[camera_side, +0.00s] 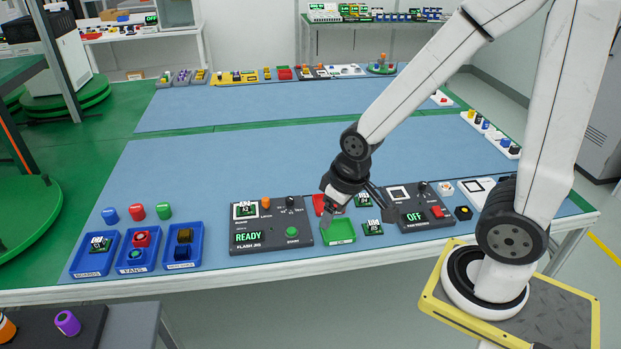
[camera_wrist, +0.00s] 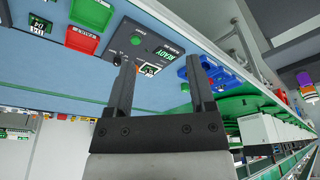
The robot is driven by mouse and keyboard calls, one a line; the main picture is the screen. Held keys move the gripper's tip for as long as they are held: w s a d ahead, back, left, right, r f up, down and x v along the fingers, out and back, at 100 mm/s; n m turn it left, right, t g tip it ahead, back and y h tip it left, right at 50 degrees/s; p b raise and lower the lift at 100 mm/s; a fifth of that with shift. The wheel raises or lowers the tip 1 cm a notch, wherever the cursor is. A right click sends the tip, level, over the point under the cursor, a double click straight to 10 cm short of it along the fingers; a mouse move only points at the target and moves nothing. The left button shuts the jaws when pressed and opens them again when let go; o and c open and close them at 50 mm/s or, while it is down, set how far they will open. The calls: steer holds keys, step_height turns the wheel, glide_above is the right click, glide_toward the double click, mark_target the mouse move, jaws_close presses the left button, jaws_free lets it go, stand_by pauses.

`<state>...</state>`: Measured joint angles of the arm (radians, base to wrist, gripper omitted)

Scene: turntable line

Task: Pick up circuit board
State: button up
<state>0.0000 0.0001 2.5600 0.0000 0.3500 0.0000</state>
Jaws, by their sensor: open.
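Several green circuit boards show in the side view. One board (camera_side: 365,199) and another (camera_side: 373,228) lie near the green tray (camera_side: 338,231). Another board (camera_side: 245,210) sits on the flash jig (camera_side: 270,243), whose display reads READY, and one board (camera_side: 98,245) is in the left blue bin. My gripper (camera_side: 352,208) is above the table by the green tray, between the jig and the OFF tester. In the wrist view my gripper (camera_wrist: 163,64) is open with nothing held. The jig and its board (camera_wrist: 150,69) show beyond the fingers, and a loose board (camera_wrist: 40,25) shows at upper left.
Blue bins (camera_side: 182,262) with parts stand at the left, with coloured caps behind them. The OFF tester (camera_side: 415,228) stands right of my gripper, and a red tray (camera_side: 319,204) is close by. The blue mat (camera_side: 230,165) behind is mostly clear.

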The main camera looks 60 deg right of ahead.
steer(key=shift+o, duration=0.2)
steer(key=m+y, duration=0.3)
steer(key=m, duration=2.4)
glide_above(246, 204)
steer(key=s+d, duration=0.2)
steer(key=shift+t, duration=0.3)
step_height(246, 204, down, 15)
steer(key=shift+s+r, duration=0.15)
steer(key=shift+x, duration=1.3)
